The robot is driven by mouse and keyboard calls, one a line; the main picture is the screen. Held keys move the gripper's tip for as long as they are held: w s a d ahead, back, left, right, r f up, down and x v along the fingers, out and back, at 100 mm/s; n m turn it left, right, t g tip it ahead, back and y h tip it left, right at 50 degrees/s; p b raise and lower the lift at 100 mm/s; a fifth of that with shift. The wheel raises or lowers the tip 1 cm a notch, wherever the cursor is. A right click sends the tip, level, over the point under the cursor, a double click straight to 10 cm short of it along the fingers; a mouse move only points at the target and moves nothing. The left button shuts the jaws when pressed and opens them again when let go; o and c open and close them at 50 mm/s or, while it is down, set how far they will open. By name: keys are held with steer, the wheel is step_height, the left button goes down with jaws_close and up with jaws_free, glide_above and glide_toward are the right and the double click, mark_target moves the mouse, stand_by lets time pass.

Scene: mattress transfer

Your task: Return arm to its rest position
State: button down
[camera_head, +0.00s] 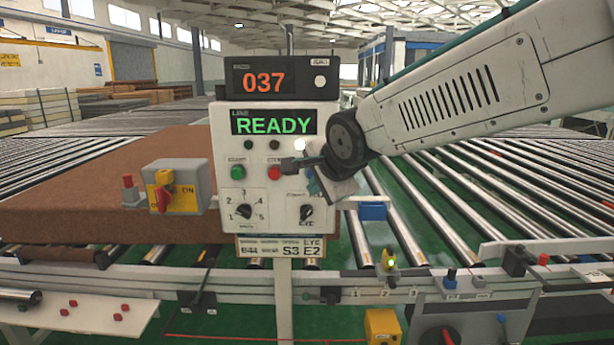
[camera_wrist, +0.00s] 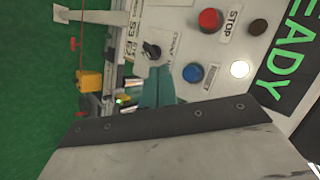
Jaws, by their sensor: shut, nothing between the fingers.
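My gripper (camera_wrist: 157,74) shows in the wrist view as two teal fingers closed together, with nothing between them. In the head view my gripper (camera_head: 313,180) is at the end of my arm, which reaches in from the upper right to the right side of the control panel (camera_head: 222,140). The gripper covers part of the panel. I cannot tell whether it touches the face. The panel's green screen (camera_head: 274,122) reads READY. The red STOP button (camera_wrist: 210,20), a blue button (camera_wrist: 193,72) and a lit white lamp (camera_wrist: 239,69) show in the wrist view.
A display (camera_head: 263,82) reading 037 tops the panel. A brown mattress-like block (camera_head: 80,200) lies left on the rollers. A yellow switch box (camera_head: 180,187) stands beside the panel. Roller conveyors (camera_head: 450,185) extend right. A rail (camera_head: 430,285) with small controls runs in front.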

steer(key=s+d+f+n+g+h, duration=0.1)
steer(key=s+d+f+n+g, duration=0.1)
steer(key=s+d, duration=0.5)
steer(key=s+d+f+n+g+h, duration=0.1)
steer(key=s+d+f+n+g, duration=0.2)
steer(key=s, duration=1.2)
steer(key=s+d+f+n+g+h, duration=0.1)
steer(key=s+d+f+n+g, duration=0.2)
steer(key=s+d+n, duration=0.3)
steer(key=shift+s+d+f+h, duration=0.3)
steer(key=shift+s+d, duration=2.15)
steer(key=shift+d, duration=1.25)
